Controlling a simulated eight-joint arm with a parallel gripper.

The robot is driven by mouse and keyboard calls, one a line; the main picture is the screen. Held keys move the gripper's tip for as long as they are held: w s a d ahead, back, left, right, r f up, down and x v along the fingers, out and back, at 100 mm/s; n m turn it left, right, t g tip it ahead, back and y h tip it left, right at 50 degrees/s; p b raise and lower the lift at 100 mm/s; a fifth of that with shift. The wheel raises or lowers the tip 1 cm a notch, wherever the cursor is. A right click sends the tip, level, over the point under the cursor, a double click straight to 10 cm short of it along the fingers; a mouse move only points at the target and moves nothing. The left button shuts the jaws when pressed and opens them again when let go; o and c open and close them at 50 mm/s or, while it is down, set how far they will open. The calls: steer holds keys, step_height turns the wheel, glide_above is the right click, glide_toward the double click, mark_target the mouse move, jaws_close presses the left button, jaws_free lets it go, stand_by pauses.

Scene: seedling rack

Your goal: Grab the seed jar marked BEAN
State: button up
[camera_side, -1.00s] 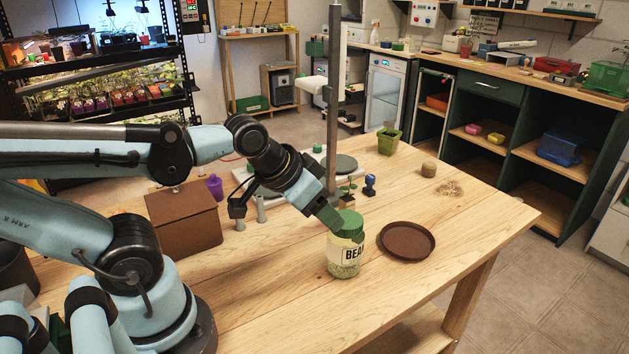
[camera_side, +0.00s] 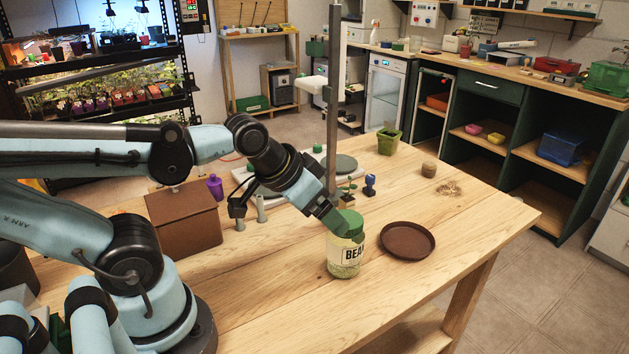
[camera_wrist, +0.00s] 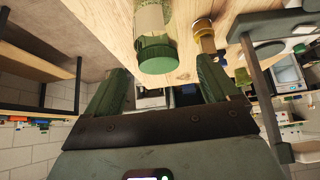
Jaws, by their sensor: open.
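The seed jar (camera_side: 345,262) is clear with a green lid and a pale label that begins "BEA"; the rest of the label is turned out of sight. It stands upright on the wooden table. My gripper (camera_side: 336,218) is tilted down at the lid from the upper left, and its green fingers overlap the lid in the side view. In the wrist view, the jar's green lid (camera_wrist: 157,54) shows ahead of and between the tips of my open gripper (camera_wrist: 162,68). The jaws are apart; whether a finger touches the lid cannot be told.
A brown saucer (camera_side: 407,255) lies right of the jar. A grey upright post (camera_side: 333,110) stands close behind my gripper. A blue-topped stamp (camera_side: 370,186) and a small seedling are behind the jar. A brown box (camera_side: 184,236) sits left. The table in front of the jar is clear.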

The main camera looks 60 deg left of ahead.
steer(key=shift+o, duration=0.2)
steer(key=n+h, duration=1.2)
steer(key=n, duration=1.2)
glide_toward(345, 245)
steer(key=w+a+r, duration=0.2)
steer(key=a+r, duration=0.2)
steer(key=a, duration=0.1)
steer(key=shift+g, duration=0.3)
steer(key=shift+s+x, duration=0.15)
steer(key=shift+x, duration=2.85)
steer(key=shift+s+x, duration=0.15)
steer(key=shift+x, duration=2.85)
steer(key=shift+d, duration=0.2)
steer(key=shift+c, duration=0.3)
steer(key=shift+r, duration=0.1)
jaws_close()
